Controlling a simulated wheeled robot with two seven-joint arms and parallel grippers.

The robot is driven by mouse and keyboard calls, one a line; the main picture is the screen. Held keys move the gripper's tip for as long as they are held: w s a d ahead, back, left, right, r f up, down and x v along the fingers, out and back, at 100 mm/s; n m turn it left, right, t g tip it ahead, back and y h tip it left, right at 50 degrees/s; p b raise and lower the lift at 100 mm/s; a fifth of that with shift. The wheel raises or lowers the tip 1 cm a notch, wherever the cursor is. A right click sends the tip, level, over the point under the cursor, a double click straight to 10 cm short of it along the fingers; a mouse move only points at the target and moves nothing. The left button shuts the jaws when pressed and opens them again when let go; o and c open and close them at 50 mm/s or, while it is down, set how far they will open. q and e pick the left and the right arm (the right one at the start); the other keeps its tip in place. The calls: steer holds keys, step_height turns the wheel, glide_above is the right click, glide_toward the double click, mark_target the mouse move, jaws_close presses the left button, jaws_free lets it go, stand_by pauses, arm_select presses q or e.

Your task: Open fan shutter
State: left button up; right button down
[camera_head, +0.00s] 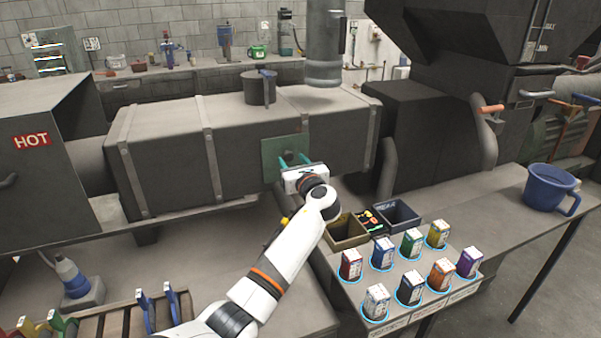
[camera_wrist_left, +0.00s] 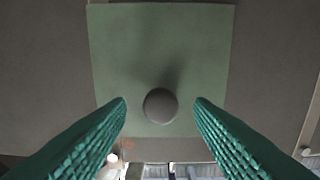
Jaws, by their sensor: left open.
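The fan shutter is a flat green square plate (camera_head: 270,158) on the front face of the long dark duct (camera_head: 240,140). In the left wrist view the plate (camera_wrist_left: 160,50) fills the upper middle, with a round grey knob (camera_wrist_left: 160,105) near its lower edge. My left gripper (camera_head: 294,160) is at the plate's right side in the head view. In the wrist view its two teal fingers (camera_wrist_left: 160,112) are spread apart, one on each side of the knob, with a gap to it on both sides. Nothing is held. My right gripper is not in view.
Several coloured cartons (camera_head: 411,287) stand on the right bench, behind them a brown open box (camera_head: 346,231) and a dark box (camera_head: 397,217). A blue bucket (camera_head: 551,190) is at far right. A dark cabinet marked HOT (camera_head: 40,170) stands left.

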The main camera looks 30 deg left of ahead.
arm_select(q)
steer(key=b+v, duration=0.1)
steer(key=v, duration=1)
